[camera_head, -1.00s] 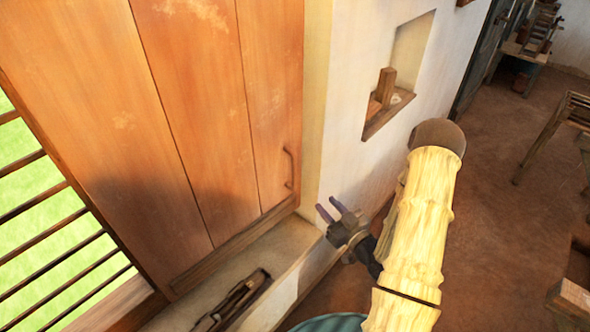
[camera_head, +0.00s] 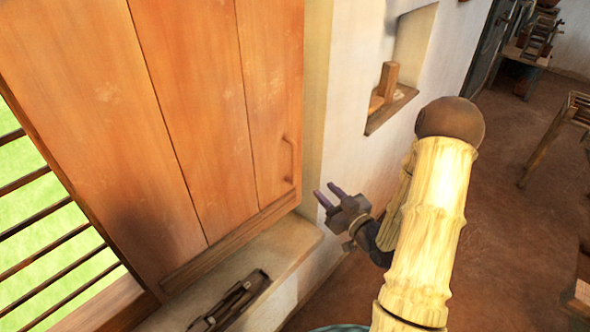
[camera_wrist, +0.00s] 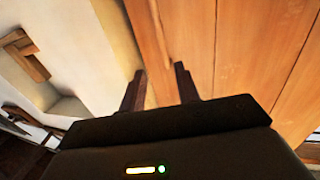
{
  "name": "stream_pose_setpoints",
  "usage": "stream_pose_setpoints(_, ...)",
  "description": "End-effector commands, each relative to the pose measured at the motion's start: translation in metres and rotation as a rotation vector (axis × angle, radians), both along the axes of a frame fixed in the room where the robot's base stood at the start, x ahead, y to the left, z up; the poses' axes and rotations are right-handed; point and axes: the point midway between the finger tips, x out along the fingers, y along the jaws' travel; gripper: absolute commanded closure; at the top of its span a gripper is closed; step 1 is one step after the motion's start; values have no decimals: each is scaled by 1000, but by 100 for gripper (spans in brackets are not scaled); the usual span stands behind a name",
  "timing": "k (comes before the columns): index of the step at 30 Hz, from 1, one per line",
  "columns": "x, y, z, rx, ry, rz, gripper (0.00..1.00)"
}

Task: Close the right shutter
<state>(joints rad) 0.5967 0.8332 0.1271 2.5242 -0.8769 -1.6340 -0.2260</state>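The right shutter (camera_head: 205,120) is a tall panel of orange-brown wooden boards. It stands at an angle to the barred window, and green shows between the bars at its left. A thin curved handle (camera_head: 290,160) is near its right edge, low down. My gripper (camera_head: 325,189) is just right of that edge, in front of the pale wall, with its two fingers apart and nothing between them. In the wrist view the open fingers (camera_wrist: 159,70) point toward the boards (camera_wrist: 240,45) and the shutter's edge. I cannot tell whether they touch it. The handle cannot be made out there.
Window bars (camera_head: 45,210) are at the left. A pale sill (camera_head: 285,245) runs below the shutter with a dark wooden object (camera_head: 232,300) on it. A wall niche (camera_head: 405,90) holds a wooden block (camera_head: 387,80). Brown floor (camera_head: 500,190) is open at the right.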

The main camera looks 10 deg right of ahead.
Motion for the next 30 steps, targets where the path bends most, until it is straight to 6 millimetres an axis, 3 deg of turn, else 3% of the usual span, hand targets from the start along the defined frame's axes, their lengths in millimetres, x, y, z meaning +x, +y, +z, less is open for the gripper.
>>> stream_pose_setpoints(18, 7, 9, -1, 1, -1, -5, 68)
stream_pose_setpoints(30, 68, 32, 4, 4, 1, -3, 68)
